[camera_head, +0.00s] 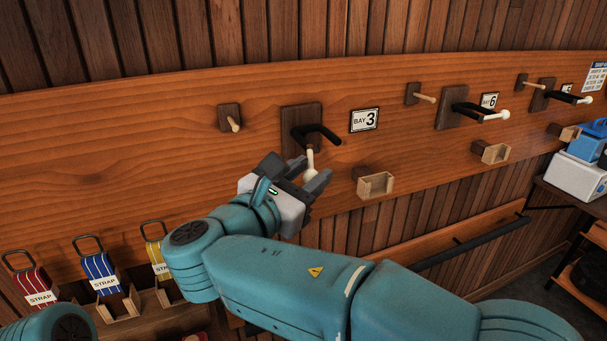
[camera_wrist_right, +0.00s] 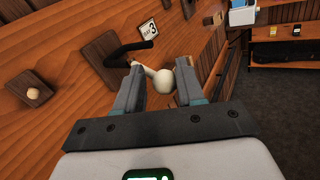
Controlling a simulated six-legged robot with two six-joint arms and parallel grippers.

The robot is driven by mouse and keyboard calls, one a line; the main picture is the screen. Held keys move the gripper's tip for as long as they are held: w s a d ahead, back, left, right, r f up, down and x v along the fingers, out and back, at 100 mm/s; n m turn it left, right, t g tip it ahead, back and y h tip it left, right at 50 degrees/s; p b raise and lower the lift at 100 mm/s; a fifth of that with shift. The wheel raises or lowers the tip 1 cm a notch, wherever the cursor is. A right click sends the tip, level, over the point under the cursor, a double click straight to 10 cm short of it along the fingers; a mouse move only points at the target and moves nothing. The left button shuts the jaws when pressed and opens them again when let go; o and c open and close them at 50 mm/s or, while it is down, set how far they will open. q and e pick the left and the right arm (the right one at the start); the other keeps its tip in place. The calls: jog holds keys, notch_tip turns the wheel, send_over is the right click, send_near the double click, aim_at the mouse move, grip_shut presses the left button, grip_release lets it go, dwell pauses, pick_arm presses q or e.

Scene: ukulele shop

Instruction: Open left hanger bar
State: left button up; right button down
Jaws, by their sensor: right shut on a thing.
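The left hanger at the BAY 3 sign has a dark wooden back plate (camera_head: 292,118) and a black fork (camera_head: 322,131) sticking out from the wall. Its cream bar (camera_head: 310,158), with a round knob end, is at the near side of the fork. My right gripper (camera_head: 309,181) is shut on this bar. In the right wrist view, the cream knob (camera_wrist_right: 186,84) and stem sit between the two grey fingers, with the black fork (camera_wrist_right: 142,50) just beyond. My left gripper is out of view.
BAY 6 and another hanger (camera_head: 563,94) lie to the right, with black forks and cream-ended bars. A wooden peg (camera_head: 233,124) and small wooden box (camera_head: 375,185) flank the BAY 3 hanger. Several straps (camera_head: 98,274) hang at lower left. A shelf with a blue-topped machine (camera_head: 580,175) stands at right.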

jog(key=shift+d, duration=0.2)
jog(key=c, duration=0.9)
grip_release()
jog(key=shift+o, duration=0.5)
jog(key=shift+w+d, duration=0.2)
jog(key=shift+d, duration=0.05)
jog(key=shift+s+a, duration=0.2)
jog(key=shift+a, duration=0.2)
